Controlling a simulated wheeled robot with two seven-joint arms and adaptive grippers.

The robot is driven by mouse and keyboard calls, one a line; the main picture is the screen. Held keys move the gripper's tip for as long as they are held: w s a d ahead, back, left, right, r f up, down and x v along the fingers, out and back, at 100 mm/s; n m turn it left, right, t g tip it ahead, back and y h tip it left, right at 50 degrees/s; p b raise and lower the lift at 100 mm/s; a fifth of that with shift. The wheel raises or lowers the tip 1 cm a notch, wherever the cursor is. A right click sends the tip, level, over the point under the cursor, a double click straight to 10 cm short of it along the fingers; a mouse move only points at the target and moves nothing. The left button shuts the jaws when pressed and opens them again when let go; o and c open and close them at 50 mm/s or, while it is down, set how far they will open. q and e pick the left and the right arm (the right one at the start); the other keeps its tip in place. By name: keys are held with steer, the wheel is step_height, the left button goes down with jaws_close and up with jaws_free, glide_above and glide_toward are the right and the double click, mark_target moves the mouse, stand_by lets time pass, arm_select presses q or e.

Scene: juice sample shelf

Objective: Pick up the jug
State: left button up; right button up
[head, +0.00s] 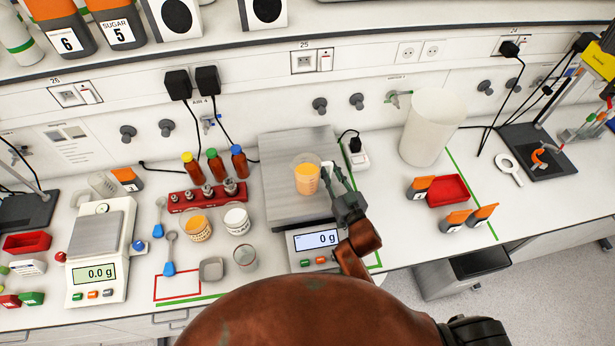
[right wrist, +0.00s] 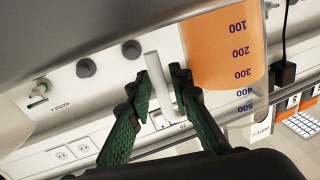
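The jug (head: 307,181) is a clear measuring jug with orange liquid, upright over the grey plate of the middle scale (head: 283,212). Whether its base touches the plate cannot be told. In the right wrist view the jug (right wrist: 222,50) fills the upper right, with dark blue volume marks. Its pale upright handle (right wrist: 160,85) lies between the green fingers of my right gripper (right wrist: 165,75), which are close on both sides of it. In the head view my right gripper (head: 338,180) is at the jug's right side. My left gripper is not in view.
The middle scale display (head: 318,239) reads 0 g. Left of it stand a red rack (head: 205,197) with metal weights, capped bottles, small cups (head: 237,219) and a glass (head: 245,257). A white cylinder (head: 432,128) stands back right.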

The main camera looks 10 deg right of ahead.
steer(key=shift+c, duration=0.3)
jaws_close()
steer(key=shift+r, duration=0.1)
